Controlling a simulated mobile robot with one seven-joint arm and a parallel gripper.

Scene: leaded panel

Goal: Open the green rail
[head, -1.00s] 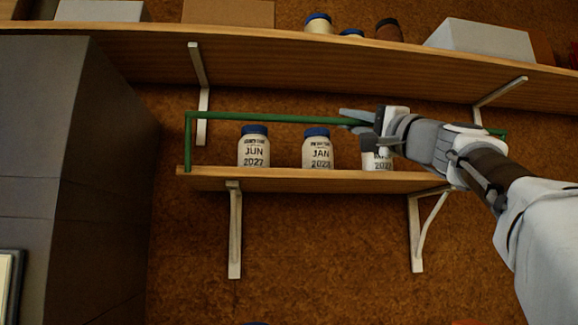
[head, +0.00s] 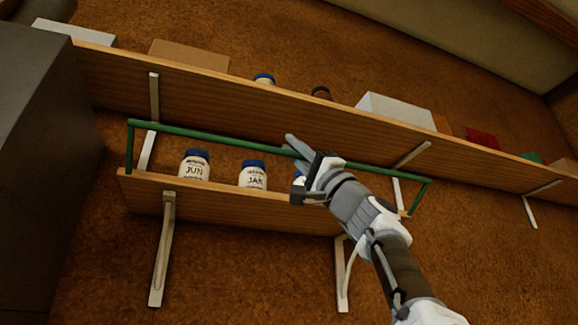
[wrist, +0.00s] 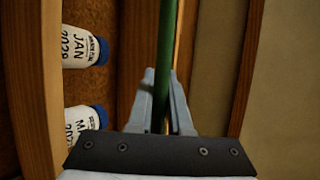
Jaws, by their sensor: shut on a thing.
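The green rail (head: 215,137) is a long thin bar with an upright at each end, running along the front of the small lower shelf (head: 225,200). In the wrist view the green rail (wrist: 167,50) passes between the two fingers. My gripper (head: 297,147) is shut on the rail's bar, right of its middle; it also shows in the wrist view (wrist: 162,98). Behind the rail stand a jar marked JUN (head: 194,166), a jar marked JAN (head: 253,176) and a third jar mostly hidden by my gripper.
A longer upper shelf (head: 250,105) runs above, with boxes and jars on it, close over the rail. White brackets (head: 162,250) hold the lower shelf. A dark grey cabinet (head: 45,110) stands at the left. The wall below the lower shelf is clear.

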